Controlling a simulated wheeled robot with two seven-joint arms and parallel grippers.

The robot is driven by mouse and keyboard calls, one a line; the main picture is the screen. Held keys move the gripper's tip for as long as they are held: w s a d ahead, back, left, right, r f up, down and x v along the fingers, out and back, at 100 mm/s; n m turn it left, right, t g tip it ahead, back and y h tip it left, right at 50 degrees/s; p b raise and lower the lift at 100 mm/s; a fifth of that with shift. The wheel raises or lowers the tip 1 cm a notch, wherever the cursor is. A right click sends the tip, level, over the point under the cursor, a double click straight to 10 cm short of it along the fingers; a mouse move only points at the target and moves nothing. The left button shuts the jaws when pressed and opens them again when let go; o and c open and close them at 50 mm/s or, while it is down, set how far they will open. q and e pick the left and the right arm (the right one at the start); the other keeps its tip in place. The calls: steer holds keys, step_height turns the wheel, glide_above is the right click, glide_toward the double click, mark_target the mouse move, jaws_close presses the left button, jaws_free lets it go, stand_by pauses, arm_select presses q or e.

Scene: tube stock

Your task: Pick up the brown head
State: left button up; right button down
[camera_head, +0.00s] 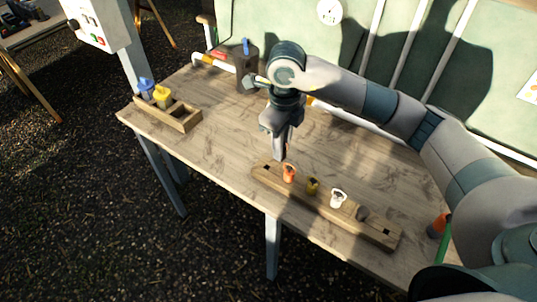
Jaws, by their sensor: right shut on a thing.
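My right gripper (281,148) points down above the left end of a long wooden rack (325,207). It is shut on a small brownish thing that seems to be the brown head, mostly hidden between the fingers. In the rack stand an orange head (289,172), a dark yellow one (312,186), a white one (338,198) and a dark brownish-grey one (361,213). The held thing is close to the orange head; whether they touch I cannot tell. My left gripper is not in view.
A wooden tray (182,120) with a blue piece (146,86) and a yellow piece (162,96) stands at the table's left. A dark block (245,66) with a blue piece stands at the back. An orange-and-dark object (438,226) is at right. The table's middle left is clear.

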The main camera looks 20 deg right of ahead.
steer(key=s+d+r+b, duration=0.2)
steer(key=s+d+r, duration=0.2)
steer(key=d, duration=0.2)
steer(key=shift+s+r, duration=0.3)
steer(key=shift+s, duration=0.1)
steer(key=shift+r, duration=0.1)
steer(key=shift+r+p, duration=1.3)
steer(key=shift+r, duration=1.1)
